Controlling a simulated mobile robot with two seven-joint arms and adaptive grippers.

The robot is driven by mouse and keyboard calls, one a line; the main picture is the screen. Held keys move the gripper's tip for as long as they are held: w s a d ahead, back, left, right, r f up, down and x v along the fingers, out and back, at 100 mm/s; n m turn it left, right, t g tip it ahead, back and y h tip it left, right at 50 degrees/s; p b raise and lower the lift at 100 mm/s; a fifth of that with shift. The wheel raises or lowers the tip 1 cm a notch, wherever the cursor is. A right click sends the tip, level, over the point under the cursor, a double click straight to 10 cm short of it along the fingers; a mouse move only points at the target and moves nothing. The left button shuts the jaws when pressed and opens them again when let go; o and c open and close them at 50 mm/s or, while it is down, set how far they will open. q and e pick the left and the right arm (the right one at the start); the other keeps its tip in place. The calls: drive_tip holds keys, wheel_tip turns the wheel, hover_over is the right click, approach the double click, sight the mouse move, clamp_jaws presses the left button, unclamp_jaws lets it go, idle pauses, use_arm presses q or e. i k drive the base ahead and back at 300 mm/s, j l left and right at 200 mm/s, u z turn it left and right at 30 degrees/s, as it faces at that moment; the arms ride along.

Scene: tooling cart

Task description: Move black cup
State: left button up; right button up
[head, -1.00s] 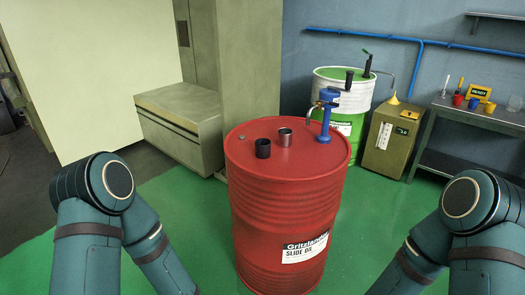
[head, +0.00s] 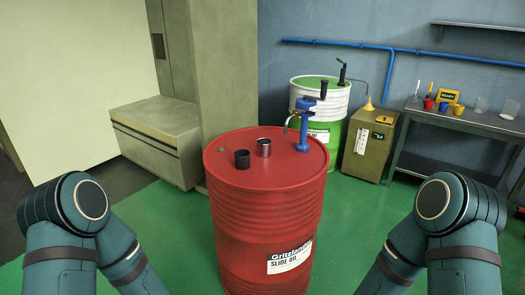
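The black cup (head: 242,159) stands upright on top of the red drum (head: 268,226), near its left front. A metallic grey cup (head: 264,147) stands just behind it to the right, with a small gap or none; I cannot tell which. Both of my arms show at the lower left and lower right, on either side of the drum. Their grippers are below the picture, so neither is seen near the cup.
A blue hand pump (head: 304,126) stands on the drum's back right. Behind are a green and white drum (head: 326,106), a tan cabinet (head: 368,146) and a grey bench (head: 462,122) holding small cups. A beige machine base (head: 158,140) stands left. Green floor is clear around the red drum.

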sight(242, 160)
drive_tip(key=z, duration=0.3)
drive_tip(key=i+j+z, duration=0.2)
drive_tip(key=j+z, duration=0.2)
drive_tip(key=i+j+z, duration=0.1)
drive_tip(key=j+z, duration=0.25)
drive_tip(key=i+j+z, duration=0.1)
drive_tip(key=j, duration=0.35)
drive_tip(key=i+j+z, duration=0.1)
drive_tip(key=j, duration=0.4)
